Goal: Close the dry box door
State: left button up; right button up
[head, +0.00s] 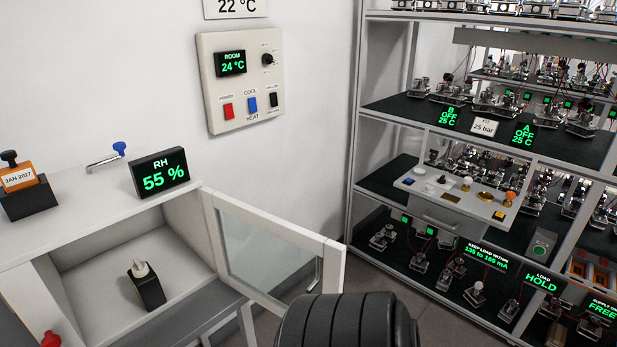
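The dry box (30,285) is a white cabinet at the left, with its front open to me. Its door (270,240), a white frame around a clear pane, stands swung wide open to the right. A metal handle (316,275) sits near the door's free edge. A small dark item with a pale tip (147,283) stands inside on the dry box floor. A black ribbed part of my own body at the bottom centre covers the area below the door's free corner. Neither gripper shows in the head view.
On top of the dry box stand an RH display (160,173) reading 55 %, a blue-knobbed lever (107,158) and an orange block (18,177) in a black holder. A wall panel (240,82) hangs behind. A loaded rack (352,150) fills the right side.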

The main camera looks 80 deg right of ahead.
aim_at(334, 253)
jog(key=k+l, duration=0.1)
jog(key=l, duration=0.95)
jog(key=k+l, duration=0.15)
jog(key=l, duration=0.4)
jog(key=k+l, duration=0.1)
jog(key=l, duration=0.4)
jog(key=k+l, duration=0.1)
jog(key=l, duration=0.45)
